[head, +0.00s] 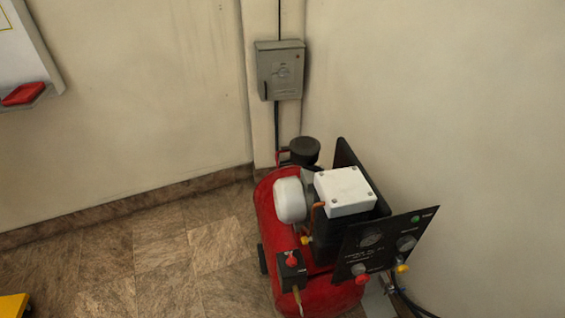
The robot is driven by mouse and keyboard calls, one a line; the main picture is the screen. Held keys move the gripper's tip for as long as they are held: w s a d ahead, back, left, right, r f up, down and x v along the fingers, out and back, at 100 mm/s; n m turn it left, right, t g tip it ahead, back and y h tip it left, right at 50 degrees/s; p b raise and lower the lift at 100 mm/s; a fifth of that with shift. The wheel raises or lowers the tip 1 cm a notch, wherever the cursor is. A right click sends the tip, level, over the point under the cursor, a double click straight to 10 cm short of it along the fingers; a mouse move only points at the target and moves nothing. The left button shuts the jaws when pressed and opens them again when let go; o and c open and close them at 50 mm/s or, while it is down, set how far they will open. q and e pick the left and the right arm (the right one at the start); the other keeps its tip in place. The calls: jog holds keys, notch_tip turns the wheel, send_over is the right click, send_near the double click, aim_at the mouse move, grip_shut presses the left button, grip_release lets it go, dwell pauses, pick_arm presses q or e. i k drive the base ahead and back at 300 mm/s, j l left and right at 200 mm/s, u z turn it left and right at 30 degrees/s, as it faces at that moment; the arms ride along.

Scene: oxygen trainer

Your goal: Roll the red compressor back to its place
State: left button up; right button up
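The red compressor (268,208) stands on the tiled floor near the room's corner, right of the picture's middle. Its red tank carries a white rounded motor part, a white box (345,190) and a round black filter (304,151). A black control panel (378,240) with knobs faces the front right. A small black switch box with a red button sits on the near side. A dark wheel (262,259) shows at its left. The tank's lower end is cut off by the picture's bottom edge. Neither of my grippers is in view.
A grey electrical box (280,70) is on the wall behind the compressor. Walls stand behind and to the right. A board with a red object (24,94) on its ledge hangs at left. A yellow thing (13,305) shows at bottom left. The tiled floor (140,260) between is clear.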

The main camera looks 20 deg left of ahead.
aim_at(332, 207)
jog(key=k+z, duration=0.1)
jog(key=z, duration=0.25)
jog(key=k+z, duration=0.15)
jog(key=z, duration=0.25)
jog(key=k+z, duration=0.1)
jog(key=z, duration=0.25)
jog(key=i+j, duration=0.1)
jog(key=j, duration=0.55)
jog(key=i+j, duration=0.1)
jog(key=j, duration=0.55)
jog(key=i+j, duration=0.1)
jog(key=j, duration=0.55)
jog(key=i+j+z, duration=0.1)
jog(key=j, duration=0.6)
